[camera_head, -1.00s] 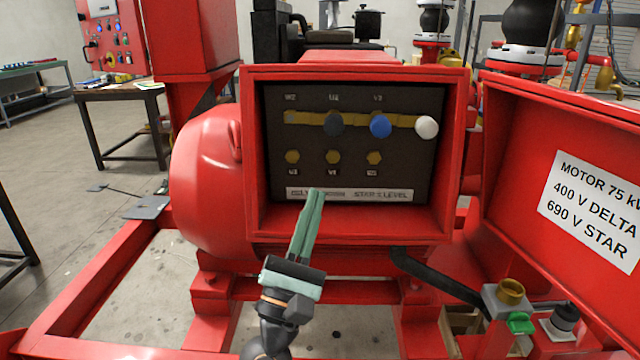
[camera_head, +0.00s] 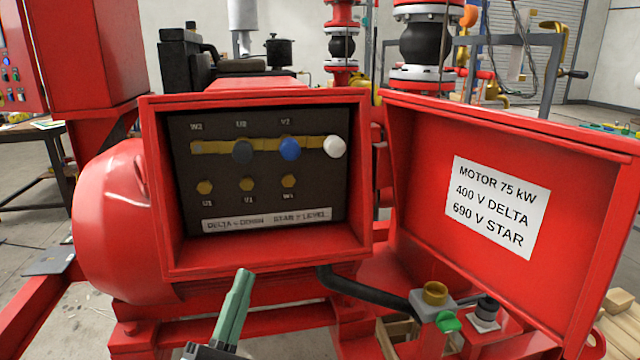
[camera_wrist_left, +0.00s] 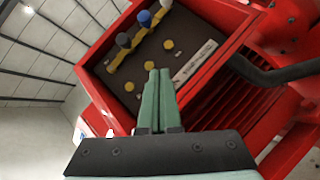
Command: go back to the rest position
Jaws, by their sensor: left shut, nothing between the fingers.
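My left gripper (camera_head: 238,290) is low in the head view, in front of and below the open red terminal box (camera_head: 268,270). Its green fingers are shut with nothing between them and stand clear of the box. In the left wrist view the fingers (camera_wrist_left: 157,85) point up towards the box, side by side. My right gripper is not in view.
Inside the box a brass strip (camera_head: 215,147) runs along the upper terminals, with a dark, a blue (camera_head: 289,149) and a white knob (camera_head: 334,147). The open lid (camera_head: 420,150) stands at the right.

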